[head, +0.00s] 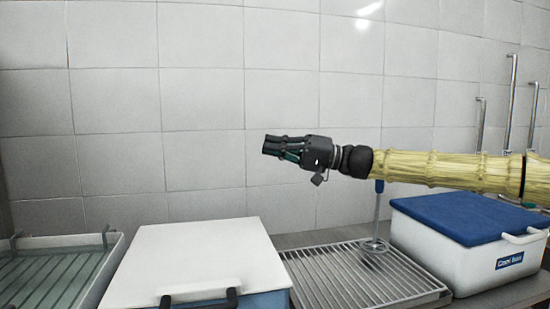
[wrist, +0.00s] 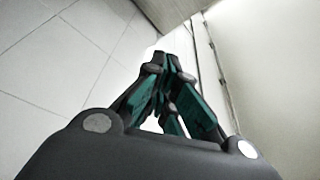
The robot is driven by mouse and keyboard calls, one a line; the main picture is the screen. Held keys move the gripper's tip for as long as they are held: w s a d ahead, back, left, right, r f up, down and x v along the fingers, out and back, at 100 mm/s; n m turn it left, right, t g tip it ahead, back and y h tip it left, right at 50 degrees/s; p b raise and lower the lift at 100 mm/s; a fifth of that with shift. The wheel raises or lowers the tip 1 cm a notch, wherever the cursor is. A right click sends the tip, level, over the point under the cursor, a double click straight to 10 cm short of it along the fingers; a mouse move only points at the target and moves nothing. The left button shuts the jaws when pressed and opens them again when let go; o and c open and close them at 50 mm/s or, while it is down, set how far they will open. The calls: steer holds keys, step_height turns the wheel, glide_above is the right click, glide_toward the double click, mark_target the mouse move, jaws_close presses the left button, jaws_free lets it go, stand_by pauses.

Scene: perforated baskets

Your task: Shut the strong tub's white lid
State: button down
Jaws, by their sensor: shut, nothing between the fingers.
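The white lid (head: 200,258) lies over the top of a tub with a blue body (head: 270,300) at the bottom left of the head view. It looks flat or nearly so; I cannot tell whether it is fully seated. Black handles (head: 200,299) show at the tub's front, and its lower part is cut off by the picture edge. My gripper (head: 268,146) is shut and empty, pointing left, in front of the tiled wall and apart from the lid. Its closed fingers also show in the wrist view (wrist: 168,68).
A metal drain rack (head: 360,280) with an upright blue-handled tool (head: 378,215) is right of the tub. Beyond it stands a white box (head: 470,262) with a blue lid (head: 468,216). A glassy tray (head: 55,275) is at left. The air above the white lid is clear.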

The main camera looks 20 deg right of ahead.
steer(key=s+f+n+g+y+b, duration=0.1)
steer(key=s+f+n+g+b, duration=0.1)
steer(key=s+f+n+b, duration=0.3)
steer(key=s+f+n+g+y+b, duration=0.1)
steer(key=s+f+n+b, duration=0.4)
steer(key=f+b, duration=0.8)
steer(key=shift+s+a+n+g+y+b, duration=0.4)
steer(key=shift+s+b, duration=1.35)
steer(key=shift+b, duration=3.4)
steer(key=shift+f, duration=0.1)
steer(key=d+p, duration=0.4)
steer(key=d, duration=0.5)
steer(key=shift+s+d+r, duration=0.2)
steer(key=shift+d+r, duration=0.15)
